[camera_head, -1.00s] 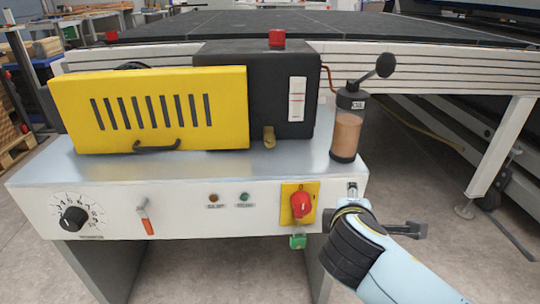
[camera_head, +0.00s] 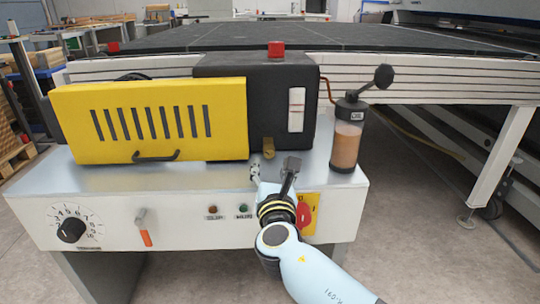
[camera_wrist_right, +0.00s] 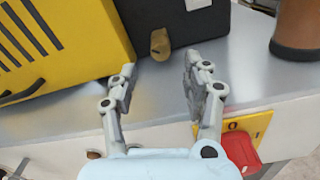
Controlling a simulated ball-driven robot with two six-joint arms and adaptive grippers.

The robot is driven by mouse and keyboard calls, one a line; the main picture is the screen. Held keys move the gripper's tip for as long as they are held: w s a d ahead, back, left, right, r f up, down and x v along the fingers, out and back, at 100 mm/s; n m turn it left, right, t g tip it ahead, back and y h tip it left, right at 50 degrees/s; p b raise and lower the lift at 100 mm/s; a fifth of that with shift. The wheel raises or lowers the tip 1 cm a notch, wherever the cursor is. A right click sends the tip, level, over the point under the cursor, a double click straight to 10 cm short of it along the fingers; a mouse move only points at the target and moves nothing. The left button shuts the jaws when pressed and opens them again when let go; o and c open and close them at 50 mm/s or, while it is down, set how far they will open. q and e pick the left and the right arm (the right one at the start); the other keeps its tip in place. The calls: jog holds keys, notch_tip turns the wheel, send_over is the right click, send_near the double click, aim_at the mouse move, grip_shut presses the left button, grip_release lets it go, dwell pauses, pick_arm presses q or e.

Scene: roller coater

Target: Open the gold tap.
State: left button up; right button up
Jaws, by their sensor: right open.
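The gold tap (camera_head: 268,147) sits low on the front of the black housing, just right of the yellow guard. In the right wrist view the gold tap (camera_wrist_right: 160,45) shows ahead of my fingertips, roughly in line with the gap between them. My right gripper (camera_head: 275,168) is over the front of the metal top, just below the tap in the picture. In the wrist view my right gripper (camera_wrist_right: 158,72) has its fingers apart with nothing between them, and it is not touching the tap. My left gripper is not in any view.
The yellow slotted guard (camera_head: 150,122) with a black handle is left of the tap. A clear cylinder of brown liquid (camera_head: 346,142) with a black crank stands to the right. The red switch (camera_head: 304,214) on its yellow plate is partly behind my right arm.

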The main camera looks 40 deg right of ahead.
aim_at(270, 154)
jog(key=x, duration=0.6)
jog(key=shift+s, duration=0.1)
grip_shut()
